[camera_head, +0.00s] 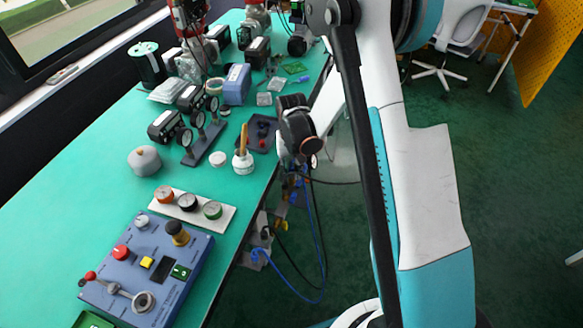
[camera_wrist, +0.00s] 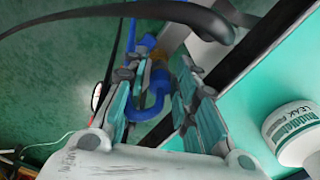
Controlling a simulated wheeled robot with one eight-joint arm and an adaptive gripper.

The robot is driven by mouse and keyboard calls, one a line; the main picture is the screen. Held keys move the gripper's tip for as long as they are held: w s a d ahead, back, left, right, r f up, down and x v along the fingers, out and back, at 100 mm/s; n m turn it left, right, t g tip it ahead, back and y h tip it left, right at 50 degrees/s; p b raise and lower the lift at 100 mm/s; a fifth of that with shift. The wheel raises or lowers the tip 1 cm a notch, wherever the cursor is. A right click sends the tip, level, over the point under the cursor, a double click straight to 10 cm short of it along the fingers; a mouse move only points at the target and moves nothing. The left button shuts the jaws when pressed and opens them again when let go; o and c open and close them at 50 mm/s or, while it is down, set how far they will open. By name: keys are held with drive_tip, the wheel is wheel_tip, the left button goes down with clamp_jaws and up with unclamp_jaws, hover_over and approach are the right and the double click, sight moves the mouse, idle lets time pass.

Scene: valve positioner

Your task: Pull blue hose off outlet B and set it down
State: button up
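My gripper (camera_wrist: 160,68) is at the table's edge. In the wrist view its two teal fingers stand apart. A bent blue hose (camera_wrist: 155,106) lies between them, closer to the left finger, with a gap on the right; firm contact is not visible. A brass-coloured fitting (camera_wrist: 158,56) shows beyond the fingertips. In the head view, blue hose (camera_head: 309,210) hangs in a loop beside the table, near a grey and brass assembly (camera_head: 262,222) below the edge. My gripper is partly hidden there by my arm. Outlet labels cannot be read.
A black cable (camera_head: 285,262) hangs beside the hose.

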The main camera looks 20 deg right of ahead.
sight(292, 166)
drive_tip(key=shift+c, duration=0.6)
clamp_jaws()
drive_tip(key=shift+c, duration=1.5)
unclamp_jaws()
clamp_jaws()
drive_tip(key=shift+r+p, duration=0.65)
drive_tip(key=shift+r, duration=0.55)
drive_tip(key=shift+r+p, duration=0.95)
drive_tip(key=shift+r, duration=0.9)
